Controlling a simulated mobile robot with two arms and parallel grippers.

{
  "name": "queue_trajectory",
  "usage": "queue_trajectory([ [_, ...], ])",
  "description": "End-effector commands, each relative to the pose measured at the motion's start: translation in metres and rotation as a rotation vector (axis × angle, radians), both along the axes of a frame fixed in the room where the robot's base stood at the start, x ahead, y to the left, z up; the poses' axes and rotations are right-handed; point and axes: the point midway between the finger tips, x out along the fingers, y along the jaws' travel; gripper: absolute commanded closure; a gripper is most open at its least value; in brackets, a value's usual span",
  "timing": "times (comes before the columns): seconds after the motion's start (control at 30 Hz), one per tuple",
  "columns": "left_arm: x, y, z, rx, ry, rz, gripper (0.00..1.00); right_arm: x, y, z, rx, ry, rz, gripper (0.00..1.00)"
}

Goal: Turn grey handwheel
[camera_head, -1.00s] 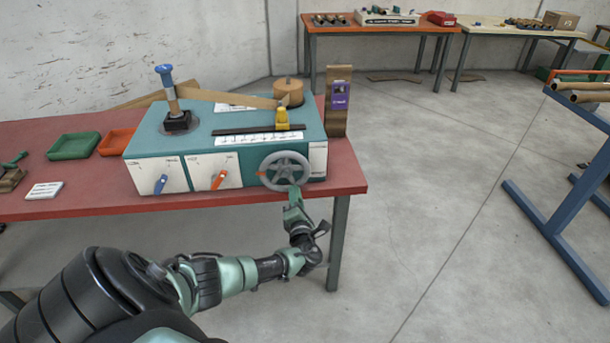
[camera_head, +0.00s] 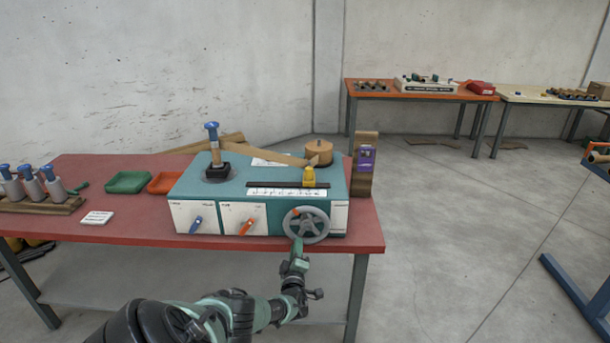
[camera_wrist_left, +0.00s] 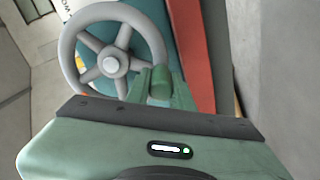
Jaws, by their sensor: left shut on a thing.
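The grey handwheel (camera_head: 306,225) is on the front right of a teal and white machine (camera_head: 262,187). It has a round rim, several spokes and a pale hub. My left gripper (camera_head: 298,248) reaches up from below to the lower rim of the wheel. The exact contact is partly hidden by the fingers. My right gripper is not in view.
The machine stands on a red table (camera_head: 130,230). A wooden post with a purple device (camera_head: 366,159) stands at the right.

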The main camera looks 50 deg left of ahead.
Motion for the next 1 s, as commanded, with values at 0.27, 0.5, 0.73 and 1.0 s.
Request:
queue_trajectory([
  [0.27,-0.006,0.005,0.007,0.106,0.128,-0.003,1.0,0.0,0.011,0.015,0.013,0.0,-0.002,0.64],
  [0.5,-0.009,0.007,0.009,0.151,0.179,-0.004,1.0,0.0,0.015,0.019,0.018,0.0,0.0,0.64],
  [0.73,-0.009,0.008,0.009,0.16,0.191,-0.005,1.0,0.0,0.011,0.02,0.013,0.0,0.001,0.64],
  [1.0,-0.009,0.008,0.009,0.16,0.191,-0.005,1.0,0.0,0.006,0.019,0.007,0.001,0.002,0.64],
])
